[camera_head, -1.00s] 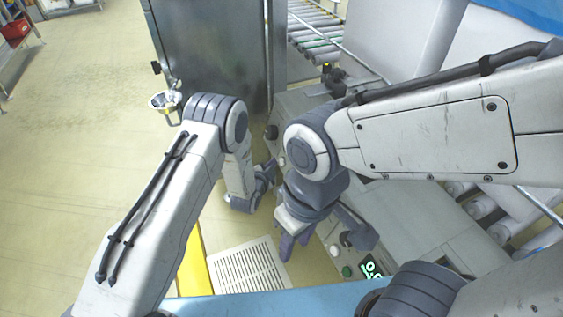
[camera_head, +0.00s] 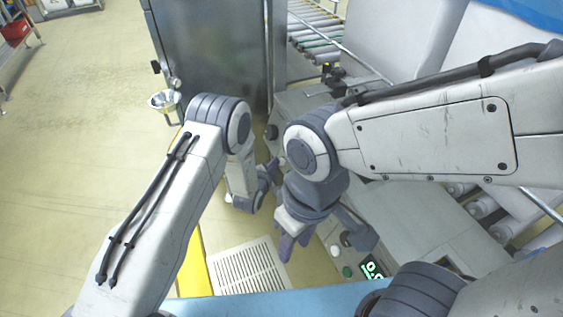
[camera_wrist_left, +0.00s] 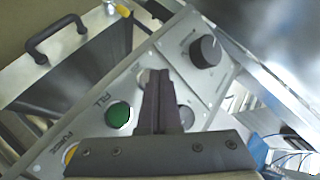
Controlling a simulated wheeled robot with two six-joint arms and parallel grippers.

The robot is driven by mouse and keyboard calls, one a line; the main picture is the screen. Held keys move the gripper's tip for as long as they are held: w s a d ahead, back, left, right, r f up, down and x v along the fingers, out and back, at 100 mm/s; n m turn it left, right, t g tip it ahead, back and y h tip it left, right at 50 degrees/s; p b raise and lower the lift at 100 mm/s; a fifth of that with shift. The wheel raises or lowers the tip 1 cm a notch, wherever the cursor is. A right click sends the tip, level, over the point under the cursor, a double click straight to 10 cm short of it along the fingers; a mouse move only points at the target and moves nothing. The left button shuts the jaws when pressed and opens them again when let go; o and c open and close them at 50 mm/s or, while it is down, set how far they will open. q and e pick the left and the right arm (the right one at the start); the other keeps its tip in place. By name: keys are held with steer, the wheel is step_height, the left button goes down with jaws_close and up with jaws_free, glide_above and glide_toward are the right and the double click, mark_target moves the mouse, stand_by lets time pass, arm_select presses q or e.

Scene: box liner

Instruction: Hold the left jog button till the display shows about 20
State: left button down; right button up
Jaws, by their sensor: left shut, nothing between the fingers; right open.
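The display (camera_head: 372,268) glows green near the lower middle of the head view; its digits are small and turned, and I cannot read them surely. My left gripper (camera_head: 274,166) is shut and empty, beside the far part of the machine panel. In the left wrist view its fingers (camera_wrist_left: 158,78) point at a panel (camera_wrist_left: 90,107). Pale buttons (camera_wrist_left: 186,117) sit on both sides of the fingers, partly hidden; I cannot tell whether the tips touch one. My right gripper (camera_head: 325,238) is open and empty, lower in the head view over the near panel.
The wrist view shows a green button (camera_wrist_left: 118,114) and a black knob (camera_wrist_left: 206,51). Near the display are a green button (camera_head: 347,271) and a white button (camera_head: 335,251). A steel cabinet (camera_head: 205,60) stands behind.

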arm_select(q)
steer(key=shift+w+d+f, duration=0.1)
steer(key=shift+d, duration=0.25)
stand_by(1.2)
steer(key=shift+a, duration=0.15)
stand_by(3.2)
steer(key=shift+s+a+r, duration=0.2)
steer(key=shift+a+r, duration=0.05)
steer(key=shift+a, duration=0.35)
steer(key=a, duration=0.1)
steer(key=s+a+r+p, duration=0.1)
steer(key=a, duration=0.1)
steer(key=a+p, duration=0.1)
steer(key=shift+s+a+r, duration=0.25)
steer(key=shift+r, duration=0.1)
stand_by(0.3)
